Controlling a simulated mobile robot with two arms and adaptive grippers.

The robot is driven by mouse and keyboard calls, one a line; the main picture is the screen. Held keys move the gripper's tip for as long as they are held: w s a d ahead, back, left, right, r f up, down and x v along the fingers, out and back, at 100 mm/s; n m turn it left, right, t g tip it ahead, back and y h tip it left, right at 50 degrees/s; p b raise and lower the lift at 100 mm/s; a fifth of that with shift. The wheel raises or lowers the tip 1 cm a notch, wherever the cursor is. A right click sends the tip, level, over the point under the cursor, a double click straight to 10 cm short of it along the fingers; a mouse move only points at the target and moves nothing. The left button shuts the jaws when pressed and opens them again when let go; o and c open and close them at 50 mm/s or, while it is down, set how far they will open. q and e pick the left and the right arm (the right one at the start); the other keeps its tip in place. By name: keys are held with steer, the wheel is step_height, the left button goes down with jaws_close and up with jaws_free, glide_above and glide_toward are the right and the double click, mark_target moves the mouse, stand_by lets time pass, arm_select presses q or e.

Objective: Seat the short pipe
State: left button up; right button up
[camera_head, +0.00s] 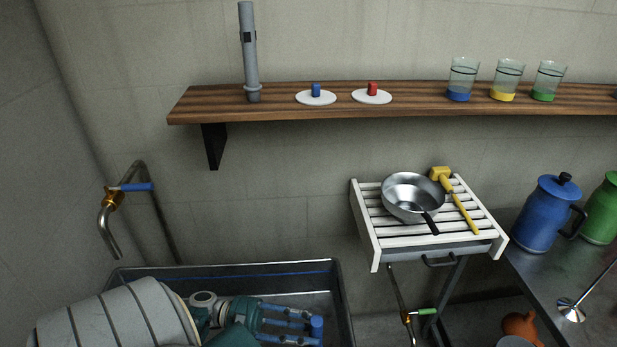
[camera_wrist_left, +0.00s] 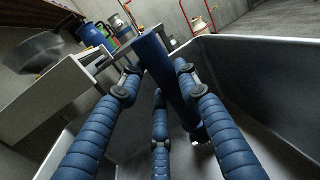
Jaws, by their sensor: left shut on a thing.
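My left gripper (camera_head: 300,326) reaches over the metal tank (camera_head: 343,300) from the left and is shut on the short pipe (camera_head: 317,328), a smooth blue cylinder. In the left wrist view the pipe (camera_wrist_left: 161,68) lies between the blue segmented fingers of the gripper (camera_wrist_left: 158,88) and looks tilted in that picture. Its far end is near a pale ring (camera_wrist_left: 200,136) by the tank's inner surface. I cannot tell whether the pipe touches the tank. The pipe's lower part is hidden in the head view. My right gripper is not in view.
A bent tap with a blue lever (camera_head: 137,187) stands left of the tank. A slatted rack (camera_head: 375,228) holds a steel pan (camera_head: 411,195) and a yellow mallet (camera_head: 441,176) to the right. A wooden shelf (camera_head: 210,105) runs above, with a grey tube (camera_head: 249,55).

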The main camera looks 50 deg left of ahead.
arm_select(q)
steer(key=shift+f+b, duration=1.2)
steer(key=shift+f, duration=0.35)
steer(key=o, duration=1.3)
steer(key=v, duration=1.2)
